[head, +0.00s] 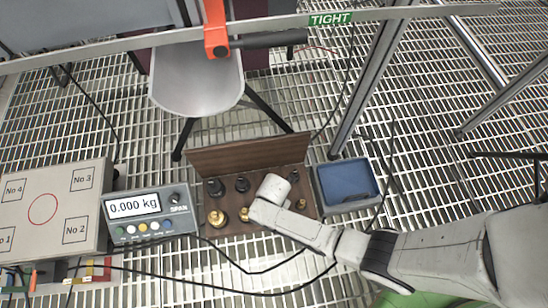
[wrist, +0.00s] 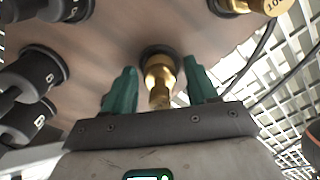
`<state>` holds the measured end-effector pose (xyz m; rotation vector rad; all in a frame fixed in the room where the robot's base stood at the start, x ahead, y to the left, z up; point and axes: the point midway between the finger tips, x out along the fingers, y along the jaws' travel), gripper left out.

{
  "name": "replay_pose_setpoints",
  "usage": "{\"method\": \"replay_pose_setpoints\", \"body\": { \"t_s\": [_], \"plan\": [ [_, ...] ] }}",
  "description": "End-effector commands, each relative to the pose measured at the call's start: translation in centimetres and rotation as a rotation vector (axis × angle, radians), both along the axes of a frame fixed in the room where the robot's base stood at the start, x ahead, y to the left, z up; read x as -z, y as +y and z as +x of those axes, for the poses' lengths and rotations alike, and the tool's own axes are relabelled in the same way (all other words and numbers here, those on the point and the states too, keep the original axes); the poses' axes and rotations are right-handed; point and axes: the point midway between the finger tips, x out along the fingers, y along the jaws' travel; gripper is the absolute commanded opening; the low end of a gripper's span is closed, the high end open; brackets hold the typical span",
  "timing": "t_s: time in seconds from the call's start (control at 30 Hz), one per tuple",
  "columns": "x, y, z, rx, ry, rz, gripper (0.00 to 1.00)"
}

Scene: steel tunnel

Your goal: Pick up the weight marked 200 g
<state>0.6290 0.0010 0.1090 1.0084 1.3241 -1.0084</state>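My gripper (wrist: 161,88) is open, with green fingers on either side of a small brass weight (wrist: 158,82) in the wrist view. A gap shows between the weight and each finger. No mark is readable on this weight, so I cannot tell whether it is the 200 g one. Another brass weight (wrist: 268,5) at the upper right shows a partly cut-off number starting "10". In the head view my gripper hangs over the wooden weight box (head: 240,157), hiding part of it. Brass weights (head: 216,218) stand in its front row, black ones (head: 216,187) behind.
Black weights (wrist: 42,72) stand close at the left of my gripper in the wrist view. A blue tray (head: 347,182) is right of the box. A scale display (head: 134,206) reading 0.000 kg and a weighing platform (head: 42,210) are left. Cables cross the grating in front.

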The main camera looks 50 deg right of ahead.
Motion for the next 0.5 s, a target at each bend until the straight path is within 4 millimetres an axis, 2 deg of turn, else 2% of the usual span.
{"method": "replay_pose_setpoints", "body": {
  "t_s": [0.07, 0.5],
  "plan": [
    [-0.01, 0.00, 0.00, 0.000, 0.000, 0.000, 0.50],
    [0.00, 0.00, -0.01, 0.000, 0.000, 0.000, 0.08]
  ]
}}
